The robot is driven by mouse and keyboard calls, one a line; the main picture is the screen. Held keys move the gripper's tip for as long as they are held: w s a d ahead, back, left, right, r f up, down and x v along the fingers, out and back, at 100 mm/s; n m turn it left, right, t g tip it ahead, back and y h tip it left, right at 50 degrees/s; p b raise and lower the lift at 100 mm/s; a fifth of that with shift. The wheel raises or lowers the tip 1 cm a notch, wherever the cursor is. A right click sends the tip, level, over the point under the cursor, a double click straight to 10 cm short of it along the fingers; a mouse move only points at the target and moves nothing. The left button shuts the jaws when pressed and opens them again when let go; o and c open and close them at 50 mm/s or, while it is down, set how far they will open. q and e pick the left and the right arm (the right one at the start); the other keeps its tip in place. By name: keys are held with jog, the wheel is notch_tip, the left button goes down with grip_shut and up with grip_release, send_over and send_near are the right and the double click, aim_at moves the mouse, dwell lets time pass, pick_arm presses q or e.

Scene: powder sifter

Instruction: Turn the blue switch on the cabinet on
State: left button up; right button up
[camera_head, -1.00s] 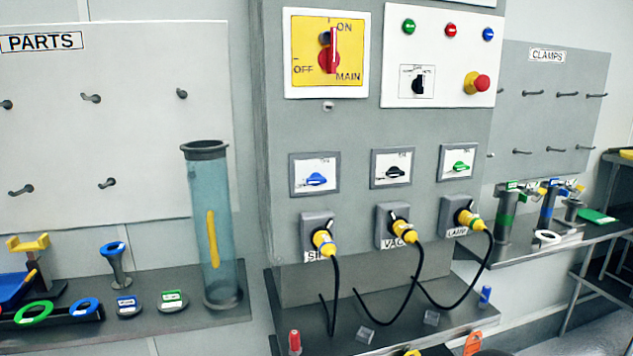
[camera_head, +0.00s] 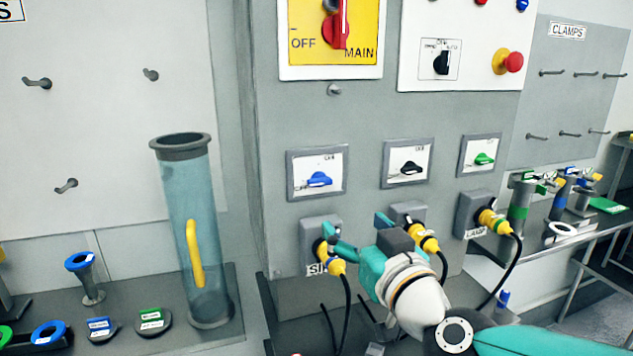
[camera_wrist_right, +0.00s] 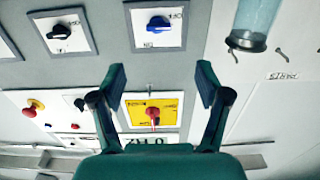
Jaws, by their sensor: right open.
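The blue switch (camera_head: 319,180) sits on a white plate in a grey frame on the cabinet front (camera_head: 357,123). Its knob lies roughly sideways; its label is too small to read. My right gripper (camera_head: 360,235) is open and empty, below and slightly right of the blue switch, in front of the lower sockets. In the right wrist view, which is turned upside down, the blue switch (camera_wrist_right: 158,22) shows beyond the open fingers (camera_wrist_right: 161,78), apart from them. My left gripper is not in view.
A black switch (camera_head: 410,168) and a green switch (camera_head: 484,159) sit right of the blue one. Yellow plugs (camera_head: 330,258) with black cables stick out below. The yellow main switch panel (camera_head: 333,44) is above. A clear tube (camera_head: 190,230) stands at left.

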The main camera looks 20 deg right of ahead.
aim_at(322, 182)
jog(key=w, duration=1.6)
jog(key=shift+w+a+r+p, duration=0.1)
jog(key=shift+w+r+p, duration=0.25)
